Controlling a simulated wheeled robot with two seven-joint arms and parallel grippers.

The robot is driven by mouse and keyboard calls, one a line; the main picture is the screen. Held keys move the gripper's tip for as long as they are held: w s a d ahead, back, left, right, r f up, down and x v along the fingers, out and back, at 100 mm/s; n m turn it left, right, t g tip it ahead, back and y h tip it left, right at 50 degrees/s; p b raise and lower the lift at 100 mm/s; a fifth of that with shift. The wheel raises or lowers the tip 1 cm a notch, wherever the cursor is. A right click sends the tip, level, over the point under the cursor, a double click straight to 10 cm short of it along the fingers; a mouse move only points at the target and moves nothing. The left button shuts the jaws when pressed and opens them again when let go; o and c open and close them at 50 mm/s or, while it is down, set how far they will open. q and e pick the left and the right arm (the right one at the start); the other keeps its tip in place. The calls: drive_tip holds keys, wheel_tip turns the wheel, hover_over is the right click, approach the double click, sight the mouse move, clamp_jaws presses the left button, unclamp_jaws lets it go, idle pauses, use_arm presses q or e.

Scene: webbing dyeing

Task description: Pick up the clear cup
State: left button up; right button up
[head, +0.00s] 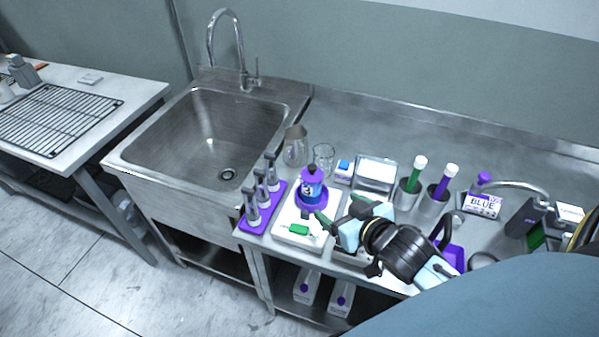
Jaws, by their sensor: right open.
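The clear cup (323,158) stands upright on the steel counter, right of a metal pitcher (295,146) and behind a blue-and-purple container. My right gripper (320,224) comes in from the right over the front of the counter, its green-tipped fingers pointing left. It is open, with nothing seen between the fingers. It is in front of the clear cup and apart from it, with the blue-and-purple container (312,188) between them. My left gripper is not in view.
A purple rack (248,226) with several dark-topped bottles stands at the counter's left edge. Metal cups with green and purple tubes (441,184) stand to the right. The sink (213,128) is at left.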

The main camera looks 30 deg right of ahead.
sight(318, 185)
drive_tip(key=shift+t, duration=0.4)
drive_tip(key=w, duration=0.6)
drive_tip(key=shift+w+d+f, duration=0.1)
drive_tip(key=shift+f, duration=0.2)
drive_tip(key=shift+x, duration=1.25)
drive_tip(key=shift+w+f, duration=0.2)
drive_tip(key=shift+w, duration=0.05)
drive_tip(key=shift+w+f, duration=0.1)
drive_tip(key=shift+w, duration=0.35)
drive_tip(key=x, duration=0.4)
drive_tip(key=shift+w, duration=0.15)
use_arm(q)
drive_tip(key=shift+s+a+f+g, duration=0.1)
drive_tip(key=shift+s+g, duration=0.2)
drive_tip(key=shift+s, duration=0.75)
use_arm(e)
drive_tip(key=c, duration=1.2)
